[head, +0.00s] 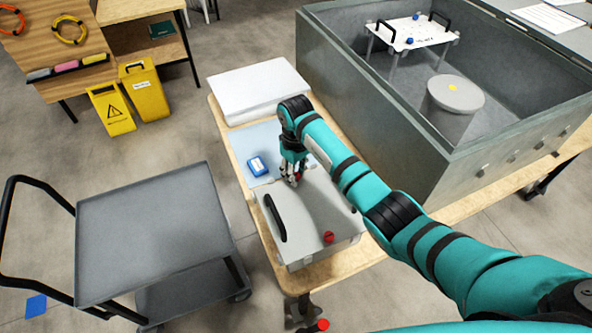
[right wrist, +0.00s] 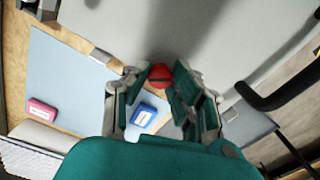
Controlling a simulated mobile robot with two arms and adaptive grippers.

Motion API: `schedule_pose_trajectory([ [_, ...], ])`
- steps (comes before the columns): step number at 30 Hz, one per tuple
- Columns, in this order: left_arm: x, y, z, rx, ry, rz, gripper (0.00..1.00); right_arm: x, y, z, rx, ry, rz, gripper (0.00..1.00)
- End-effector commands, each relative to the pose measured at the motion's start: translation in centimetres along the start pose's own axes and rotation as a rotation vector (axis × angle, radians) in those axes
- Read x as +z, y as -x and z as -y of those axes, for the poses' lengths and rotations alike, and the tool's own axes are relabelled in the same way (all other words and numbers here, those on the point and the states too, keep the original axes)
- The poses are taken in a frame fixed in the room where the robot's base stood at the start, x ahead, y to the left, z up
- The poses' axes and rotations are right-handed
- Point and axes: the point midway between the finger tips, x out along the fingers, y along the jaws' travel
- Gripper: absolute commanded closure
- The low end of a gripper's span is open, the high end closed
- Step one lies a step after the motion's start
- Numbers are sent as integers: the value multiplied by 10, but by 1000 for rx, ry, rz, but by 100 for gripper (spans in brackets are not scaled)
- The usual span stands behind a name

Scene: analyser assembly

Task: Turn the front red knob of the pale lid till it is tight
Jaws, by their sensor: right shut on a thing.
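The pale lid (head: 318,207) lies on the wooden table and has a black bar handle (head: 275,218) along its left side. My right gripper (head: 293,176) points down at the lid's far edge. It is shut on a red knob (right wrist: 160,76), which shows between its fingertips in the right wrist view (right wrist: 162,82). In the head view the fingers mostly cover that knob. A second red knob (head: 329,237) stands free on the lid's nearer edge. How tight either knob is cannot be seen. My left gripper is not in view.
A blue box (head: 258,166) lies on a pale blue mat (head: 240,145) beside the lid. A white case (head: 258,88) stands behind. A large grey open tank (head: 400,100) stands at the right. A grey trolley (head: 150,230) is at the left.

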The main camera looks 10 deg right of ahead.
Motion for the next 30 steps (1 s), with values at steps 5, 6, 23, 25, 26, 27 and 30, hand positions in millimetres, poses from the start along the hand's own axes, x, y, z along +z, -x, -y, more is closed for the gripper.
schedule_pose_trajectory([
  [5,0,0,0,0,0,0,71,-5,6,-2,5,1,-18,75],
  [6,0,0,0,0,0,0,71,-5,6,-2,5,1,-18,70],
  [23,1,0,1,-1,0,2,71,-2,17,0,2,2,-8,52],
  [25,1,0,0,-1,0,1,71,-3,29,0,2,2,-10,52],
  [26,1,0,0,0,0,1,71,-3,36,0,2,2,-11,52],
  [27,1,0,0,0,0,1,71,-3,44,0,2,2,-11,52],
  [30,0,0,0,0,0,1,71,-3,67,0,2,2,-11,52],
])
